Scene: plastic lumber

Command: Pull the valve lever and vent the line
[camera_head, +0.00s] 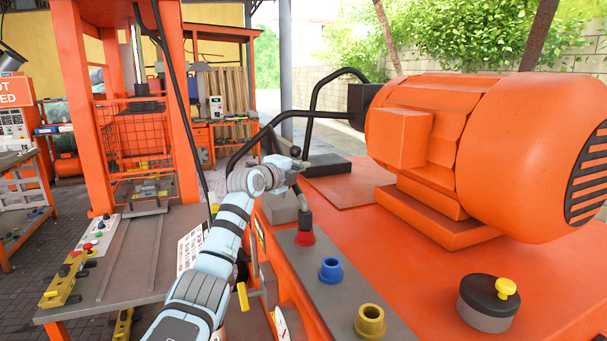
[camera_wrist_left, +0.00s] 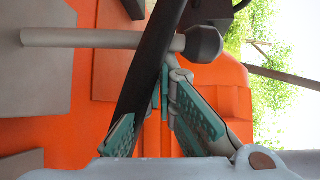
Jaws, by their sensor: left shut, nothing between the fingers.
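The valve lever shows in the left wrist view as a pale rod (camera_wrist_left: 100,39) with a dark round knob (camera_wrist_left: 203,44), beyond my fingertips. In the head view, a dark knob (camera_head: 295,151) shows just above my left gripper (camera_head: 292,167); the rod below is largely hidden by the gripper. My left gripper, also in the left wrist view (camera_wrist_left: 166,85), is shut and empty, close to the lever. Whether it touches the lever I cannot tell. A black hose (camera_wrist_left: 150,80) crosses in front of the rod in that view. My right gripper is not in view.
A large orange motor (camera_head: 440,150) stands on the orange bench at right. A grey strip holds red (camera_head: 305,238), blue (camera_head: 331,270) and yellow (camera_head: 370,321) fittings. A yellow-topped button (camera_head: 506,288) sits at right. An orange press frame (camera_head: 180,110) stands at left.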

